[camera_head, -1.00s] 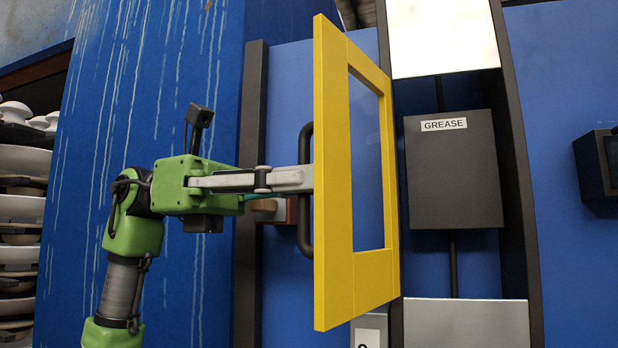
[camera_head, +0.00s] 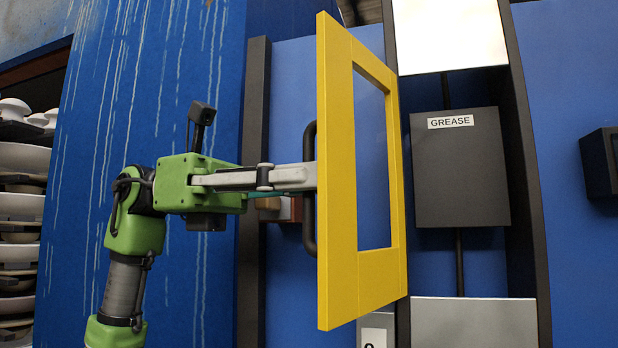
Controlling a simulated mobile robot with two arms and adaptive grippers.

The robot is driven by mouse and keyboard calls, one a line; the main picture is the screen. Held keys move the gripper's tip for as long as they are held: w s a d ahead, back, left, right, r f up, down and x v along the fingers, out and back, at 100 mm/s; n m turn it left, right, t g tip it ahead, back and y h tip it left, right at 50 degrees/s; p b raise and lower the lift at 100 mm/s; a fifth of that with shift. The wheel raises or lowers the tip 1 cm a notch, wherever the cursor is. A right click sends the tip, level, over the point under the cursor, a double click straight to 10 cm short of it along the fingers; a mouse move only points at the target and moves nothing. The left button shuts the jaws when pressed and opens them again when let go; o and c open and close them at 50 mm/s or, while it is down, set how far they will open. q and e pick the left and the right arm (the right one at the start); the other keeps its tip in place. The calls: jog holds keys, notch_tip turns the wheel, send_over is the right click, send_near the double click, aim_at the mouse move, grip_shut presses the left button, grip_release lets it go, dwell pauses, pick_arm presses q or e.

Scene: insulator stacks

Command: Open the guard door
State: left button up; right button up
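The yellow guard door (camera_head: 337,190), with a clear window, stands partly swung out, its free edge toward me and its far side by the dark post at the right. A black bar handle (camera_head: 309,190) is on its left-hand face. My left gripper (camera_head: 290,177), green with grey fingers, reaches from the left to the handle. One finger crosses in front of the bar and its end meets the door's edge; the fingertips are hidden, so I cannot tell whether they close on the handle. My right gripper is not in view.
A dark box labelled GREASE (camera_head: 461,168) hangs on the blue wall right of the door. Another dark box (camera_head: 601,162) sits at the far right. Stacked insulators (camera_head: 20,220) stand at the far left. A reddish-brown block (camera_head: 283,210) is behind the gripper.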

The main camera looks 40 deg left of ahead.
pick_arm(q)
jog(key=v, duration=1.2)
dwell(0.4)
